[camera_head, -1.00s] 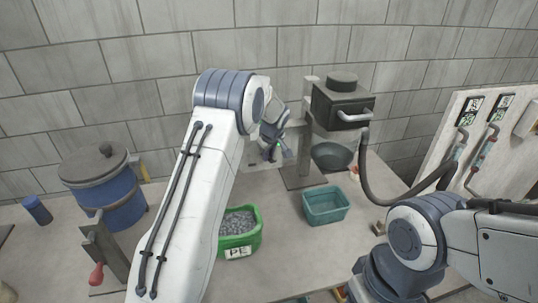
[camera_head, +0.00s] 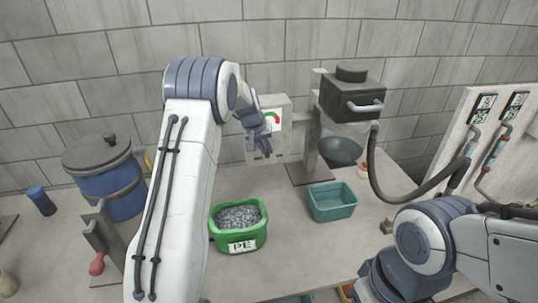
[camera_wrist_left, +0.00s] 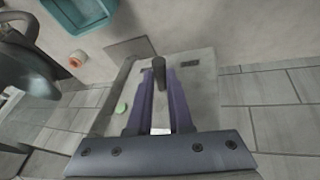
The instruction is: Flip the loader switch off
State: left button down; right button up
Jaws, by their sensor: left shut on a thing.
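The loader's grey control box (camera_head: 281,146) stands near the back wall, with a red and green gauge (camera_head: 273,119) on its face. My left gripper (camera_head: 264,150) is in front of the box. In the left wrist view, the purple fingers of my left gripper (camera_wrist_left: 160,80) are closed around a dark, stubby switch lever (camera_wrist_left: 159,66) that sticks out from the grey box face (camera_wrist_left: 202,88). A green round button (camera_wrist_left: 120,108) shows beside the fingers. My right arm shows at the right, but its gripper is out of view.
A black hopper unit (camera_head: 350,98) with a handle and hose stands right of the box. A green bin (camera_head: 240,240) of grey pellets and a teal tub (camera_head: 332,203) sit in front. A blue lidded drum (camera_head: 112,190) stands left. Some bench around the bins is clear.

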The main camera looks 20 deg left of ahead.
pick_arm(q)
jog(key=shift+a+m+h+b, duration=0.3)
jog(key=shift+m+b, duration=0.35)
jog(key=shift+m, duration=0.05)
jog(key=c, duration=0.8)
grip_release()
jog(key=shift+s+r, duration=0.1)
jog(key=shift+r, duration=0.05)
jog(key=b+v, duration=0.2)
jog(key=v, duration=0.8)
jog(key=shift+r+b, duration=0.15)
jog(key=shift+b, duration=0.15)
